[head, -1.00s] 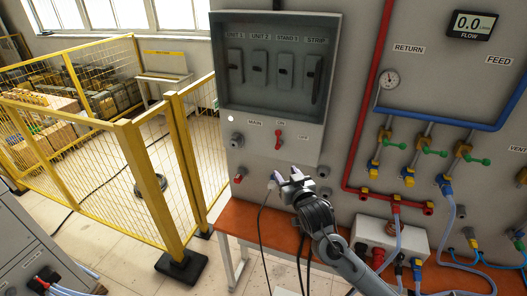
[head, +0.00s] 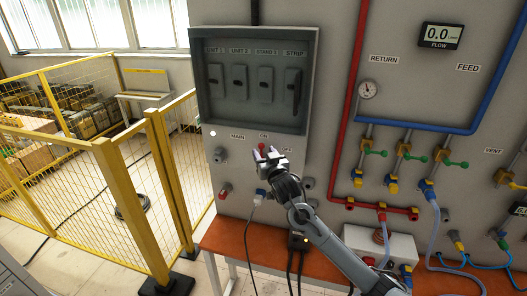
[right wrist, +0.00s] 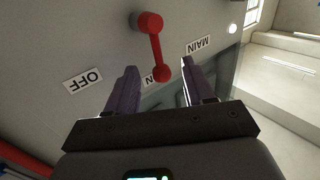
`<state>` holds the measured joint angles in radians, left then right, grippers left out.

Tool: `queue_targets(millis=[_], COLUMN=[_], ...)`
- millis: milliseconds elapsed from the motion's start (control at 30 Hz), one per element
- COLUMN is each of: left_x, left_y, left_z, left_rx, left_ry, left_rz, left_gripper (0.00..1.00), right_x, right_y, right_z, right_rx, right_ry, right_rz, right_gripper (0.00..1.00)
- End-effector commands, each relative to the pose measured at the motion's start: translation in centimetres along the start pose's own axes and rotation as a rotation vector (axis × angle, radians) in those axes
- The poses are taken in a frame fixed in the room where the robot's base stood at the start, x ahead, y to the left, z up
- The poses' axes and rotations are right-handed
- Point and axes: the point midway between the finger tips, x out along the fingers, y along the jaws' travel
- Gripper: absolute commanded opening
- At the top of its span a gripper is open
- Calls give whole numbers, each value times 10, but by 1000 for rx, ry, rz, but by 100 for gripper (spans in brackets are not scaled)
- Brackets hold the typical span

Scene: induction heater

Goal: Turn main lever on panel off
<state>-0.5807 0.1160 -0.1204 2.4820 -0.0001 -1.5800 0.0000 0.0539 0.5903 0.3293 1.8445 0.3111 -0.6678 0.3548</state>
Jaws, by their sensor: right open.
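The red main lever (right wrist: 155,48) is on the grey panel in the right wrist view. Its free end points at the ON label (right wrist: 150,80), which is partly hidden by a finger. The OFF label (right wrist: 83,81) and MAIN label (right wrist: 198,45) are on either side. My right gripper (right wrist: 158,70) is open, with the lever's free end showing between its fingertips; I cannot tell whether they touch it. In the head view my right gripper (head: 265,153) is in front of the lever and hides most of it. My left gripper is not in view.
A recessed box with several breaker switches (head: 253,80) is just above the lever. Knobs and a plugged cable (head: 260,193) are below, over the orange bench (head: 226,238). Red pipe (head: 349,110) and valves are to the right, a yellow fence (head: 165,180) to the left.

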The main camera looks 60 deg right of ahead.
Motion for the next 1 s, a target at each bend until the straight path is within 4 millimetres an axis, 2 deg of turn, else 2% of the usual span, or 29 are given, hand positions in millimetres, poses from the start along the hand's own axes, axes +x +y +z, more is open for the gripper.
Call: queue_targets(millis=[200, 467, 567, 833, 1000], left_x=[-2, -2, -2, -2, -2], left_y=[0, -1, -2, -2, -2], left_z=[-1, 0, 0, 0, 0], left_rx=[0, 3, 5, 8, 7], left_ry=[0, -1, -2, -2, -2], left_rz=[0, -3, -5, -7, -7], left_gripper=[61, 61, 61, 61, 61], right_x=[11, 12, 12, 12, 12], right_y=[0, 0, 0, 0, 0], right_z=[0, 0, 0, 0, 0], right_rx=[-1, 0, 0, 0, 0], right_ry=[1, 0, 0, 0, 0], right_rz=[0, 0, 0, 0, 0], right_gripper=[53, 53, 40, 0, 0])
